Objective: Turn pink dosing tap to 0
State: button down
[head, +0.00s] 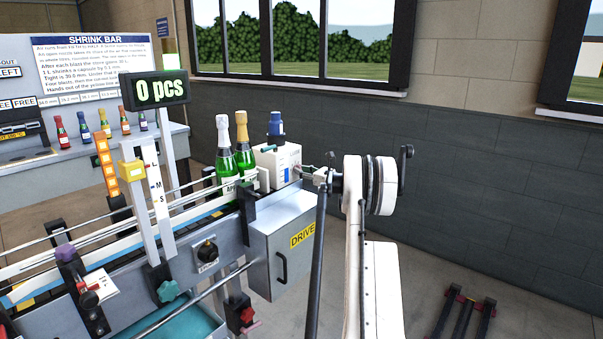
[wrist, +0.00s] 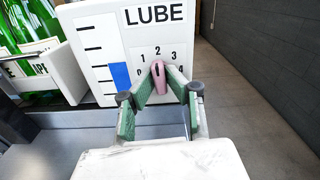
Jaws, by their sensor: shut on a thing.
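The pink dosing tap (wrist: 158,76) sits on the front of the white LUBE box (wrist: 95,45) in the wrist view. Its dark line points roughly up, close to the 2. My gripper (wrist: 160,84) is shut on the tap, one green finger on each side. In the head view the LUBE box (head: 283,160) stands at the end of the conveyor, with my gripper (head: 318,177) at its right side; the tap cannot be made out there.
Green bottles (wrist: 30,28) stand close left of the box; two show in the head view (head: 243,150). A grey DRIVE cabinet (head: 283,255) is below the box. A counter sign (head: 157,90) reads 0 pcs.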

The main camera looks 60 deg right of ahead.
jog(key=n+b, duration=0.4)
jog(key=n, duration=0.4)
jog(key=shift+n, duration=0.3)
jog(key=n+b, duration=0.1)
jog(key=n, duration=0.3)
jog(key=shift+n, duration=0.3)
jog(key=shift+r+n+b, duration=0.1)
jog(key=shift+n+b, duration=0.5)
jog(key=shift+n, duration=1.3)
jog(key=c, duration=1.8)
grip_release()
jog(key=shift+w, duration=0.1)
jog(key=shift+o, duration=0.2)
jog(key=s, duration=1.2)
jog(key=shift+a, duration=0.4)
